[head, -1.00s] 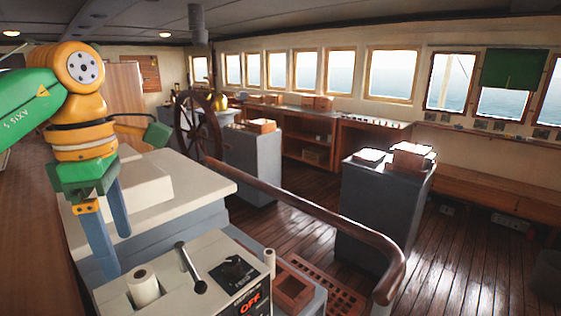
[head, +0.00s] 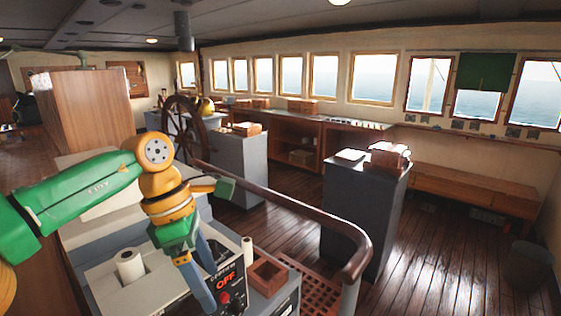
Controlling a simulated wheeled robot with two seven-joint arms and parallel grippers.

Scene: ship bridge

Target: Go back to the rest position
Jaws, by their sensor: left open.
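My left gripper (head: 207,275) hangs at the lower left, its two blue-grey fingers apart and pointing down, with nothing seen between them. It is in front of a grey control console (head: 100,287) and hides part of its top. My right gripper is not in view.
A wooden handrail (head: 300,206) curves from the middle to the right of the console. A ship's wheel (head: 183,125) and a dark pedestal (head: 362,210) stand further off.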

